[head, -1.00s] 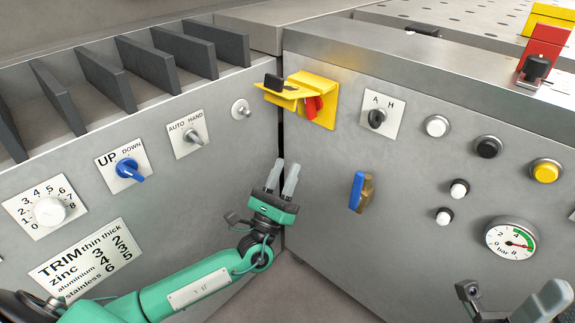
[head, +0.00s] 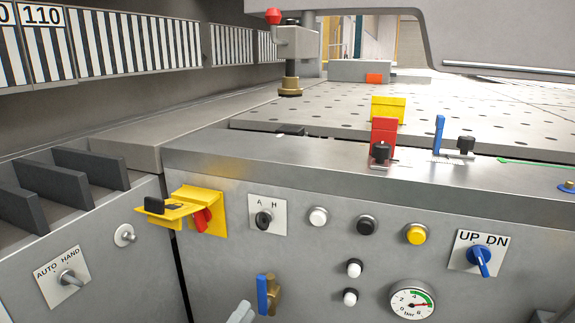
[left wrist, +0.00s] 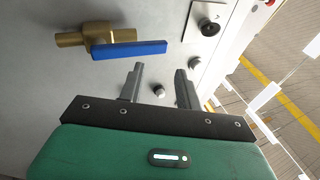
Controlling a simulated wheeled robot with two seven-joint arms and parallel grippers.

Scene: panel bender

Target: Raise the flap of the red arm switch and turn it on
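The red arm switch (head: 201,220) sits on a yellow plate (head: 211,208) on the front panel. Its yellow flap (head: 167,212) sticks out to the left, with a black tab (head: 154,205) on it. The red lever is partly under the flap. My left gripper (head: 240,312) shows only its grey fingertips at the bottom edge, below and apart from the switch. In the left wrist view my left gripper (left wrist: 160,84) is open, with nothing between its fingers. The switch is not in that view. A pale shape at the bottom right corner may be my right gripper.
A blue-handled brass valve (head: 268,294) juts out near my left gripper; it also shows in the left wrist view (left wrist: 105,43). An A/H selector (head: 264,219) and several buttons lie right of the switch. A silver toggle (head: 124,235) is on the left panel.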

